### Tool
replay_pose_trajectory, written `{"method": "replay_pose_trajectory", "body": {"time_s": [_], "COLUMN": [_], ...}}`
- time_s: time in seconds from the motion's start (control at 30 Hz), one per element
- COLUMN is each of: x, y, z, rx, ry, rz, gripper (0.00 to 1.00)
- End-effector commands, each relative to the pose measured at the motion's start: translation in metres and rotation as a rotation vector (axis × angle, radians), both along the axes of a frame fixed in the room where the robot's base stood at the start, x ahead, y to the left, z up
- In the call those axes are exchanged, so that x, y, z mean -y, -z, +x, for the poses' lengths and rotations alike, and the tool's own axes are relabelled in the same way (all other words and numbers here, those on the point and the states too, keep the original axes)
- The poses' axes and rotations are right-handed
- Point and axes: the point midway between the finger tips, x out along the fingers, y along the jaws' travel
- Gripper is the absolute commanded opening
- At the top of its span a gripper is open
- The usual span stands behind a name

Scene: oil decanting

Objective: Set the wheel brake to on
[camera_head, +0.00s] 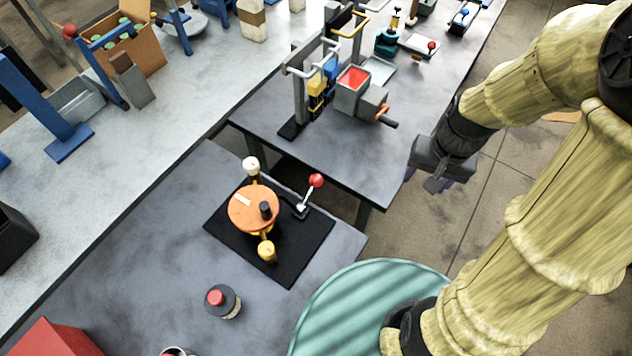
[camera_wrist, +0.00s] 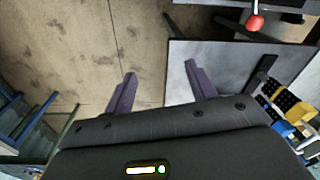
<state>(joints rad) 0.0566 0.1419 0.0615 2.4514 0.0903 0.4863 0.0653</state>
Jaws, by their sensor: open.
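An orange wheel-like disc (camera_head: 246,212) with a black knob sits on a black mat on the near grey table. Beside its right side, a lever with a red ball knob (camera_head: 316,181) leans up and to the right from a small base (camera_head: 298,208). I take this lever to be the wheel brake; no marking is readable. A red knob, likely the same one, shows at the top right of the wrist view (camera_wrist: 254,21). My gripper (camera_head: 436,185) is open and empty, above the floor to the right of the tables and apart from the lever. Its purple fingers spread wide in the wrist view (camera_wrist: 161,88).
A second grey table (camera_head: 270,110) behind the lever carries a blue-yellow device (camera_head: 320,85) and a box with a red top (camera_head: 353,77). A dark jar (camera_head: 223,301) stands in front of the mat. A green ribbed round surface (camera_head: 350,300) is at the bottom. Floor is clear under my gripper.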

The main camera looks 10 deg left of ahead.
Motion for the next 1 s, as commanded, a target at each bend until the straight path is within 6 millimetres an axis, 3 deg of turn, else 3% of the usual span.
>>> {"method": "replay_pose_trajectory", "body": {"time_s": [0.03, 0.1, 0.5, 0.73, 1.0], "x": [-0.002, -0.007, -0.057, -0.08, -0.081], "y": [0.023, 0.043, 0.14, 0.177, 0.197], "z": [0.005, 0.011, 0.048, 0.081, 0.121], "rx": [-0.063, -0.152, -0.673, -0.981, -1.268], "ry": [0.05, 0.12, 0.476, 0.623, 0.706], "rz": [0.028, 0.073, 0.417, 0.679, 0.98], "gripper": [0.56, 0.56, 0.56, 0.56, 0.56]}}
